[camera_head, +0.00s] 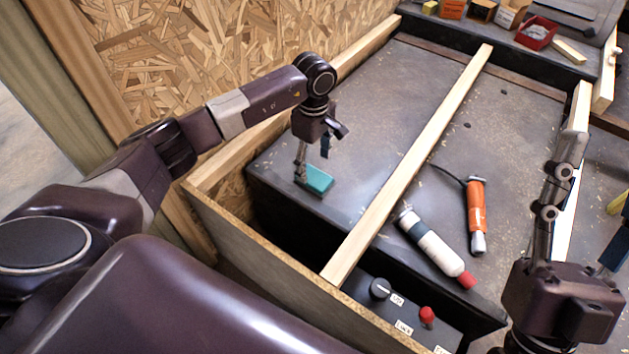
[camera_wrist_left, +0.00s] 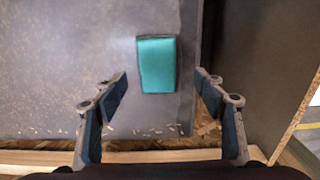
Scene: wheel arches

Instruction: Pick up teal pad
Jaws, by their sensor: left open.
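The teal pad (camera_head: 316,181) is a small rectangular block lying flat on the dark grey worktop, close to its left edge. In the left wrist view the pad (camera_wrist_left: 157,65) is ahead of the fingertips, between their lines and a little left of centre. My left gripper (camera_head: 312,160) points down just above the pad. Its fingers (camera_wrist_left: 163,92) are wide apart with nothing between them. My right gripper (camera_head: 590,205) is at the right edge of the head view, partly cut off, with its fingers apart and far from the pad.
A wooden bar (camera_head: 415,155) crosses the worktop right of the pad. A white tube with a red cap (camera_head: 432,245) and an orange tool (camera_head: 477,212) lie beyond it. A wooden side wall (camera_head: 270,265) and chipboard panel (camera_head: 230,45) border the left. Small boxes and a red bin (camera_head: 536,33) stand at the back.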

